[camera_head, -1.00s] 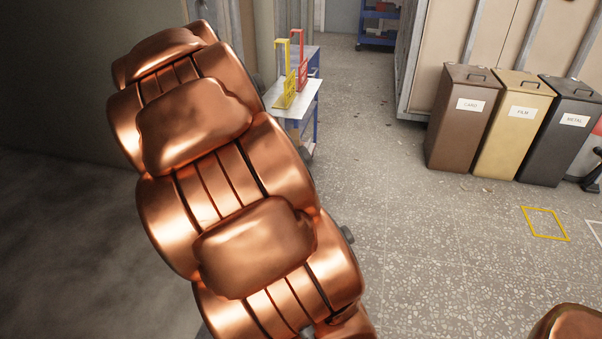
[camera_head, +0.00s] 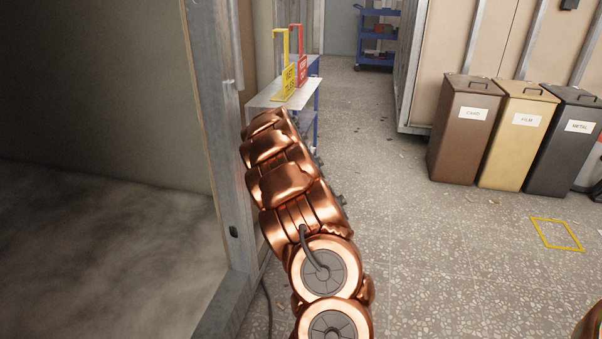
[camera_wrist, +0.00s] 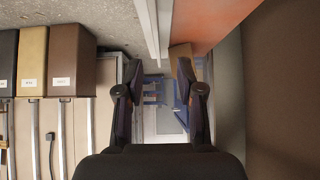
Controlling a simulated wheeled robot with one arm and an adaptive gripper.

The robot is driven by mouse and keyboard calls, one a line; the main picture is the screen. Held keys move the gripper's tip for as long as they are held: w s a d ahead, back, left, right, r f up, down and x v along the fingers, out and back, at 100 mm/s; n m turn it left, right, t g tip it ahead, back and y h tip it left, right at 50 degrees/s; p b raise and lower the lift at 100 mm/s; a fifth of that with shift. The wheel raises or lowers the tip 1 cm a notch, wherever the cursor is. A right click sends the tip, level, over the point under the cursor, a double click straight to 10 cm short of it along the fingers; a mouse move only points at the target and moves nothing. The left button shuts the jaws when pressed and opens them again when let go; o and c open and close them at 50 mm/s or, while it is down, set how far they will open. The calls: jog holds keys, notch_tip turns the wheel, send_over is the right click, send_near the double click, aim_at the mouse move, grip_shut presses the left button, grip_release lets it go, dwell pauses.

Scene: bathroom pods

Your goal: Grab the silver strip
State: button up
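I cannot pick out a silver strip for certain. In the wrist view, a pale narrow upright band (camera_wrist: 150,28) runs down from the top edge, just above the gap between my fingers; I cannot tell whether it is the strip or a frame part. My gripper (camera_wrist: 158,74) is open, its two dark fingers apart with nothing visibly held between them. In the head view my copper arm reaches away toward the trolley (camera_head: 268,101), and its far end and the gripper are hidden.
A yellow sign (camera_head: 287,72) and a red sign (camera_head: 302,68) stand on the trolley. A metal-edged doorway post (camera_head: 214,110) is close left of my arm. Brown (camera_head: 462,135), tan (camera_head: 515,140) and black (camera_head: 565,145) bins stand right.

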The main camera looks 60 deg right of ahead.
jog(key=shift+s+b+x, duration=0.2)
jog(key=shift+b+x, duration=0.65)
jog(key=shift+x, duration=1.85)
jog(key=shift+d+f, duration=0.4)
jog(key=shift+f, duration=0.15)
jog(key=shift+b+x, duration=0.45)
jog(key=shift+x, duration=0.4)
jog(key=shift+w+r, duration=0.1)
jog(key=shift+c, duration=0.2)
grip_shut()
